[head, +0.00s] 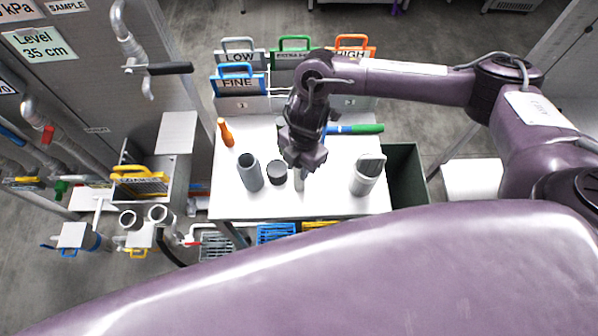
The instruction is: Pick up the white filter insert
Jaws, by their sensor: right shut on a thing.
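My right gripper (301,165) reaches down over the white table (235,206) from the upper right. It is shut on a slim pale piece, which looks like the white filter insert (299,181). Only its lower part shows below the jaws. The gripper hides its top, and I cannot tell whether it touches the table. My left gripper is not in view.
Left of the gripper stand a dark cap (277,173), a grey cylinder (250,172) and an orange-handled tool (226,133). A white container (366,177) stands to the right. A green-handled tool (366,128) lies behind, before the labelled holders (237,82). A dark green bin (405,170) is beside the table.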

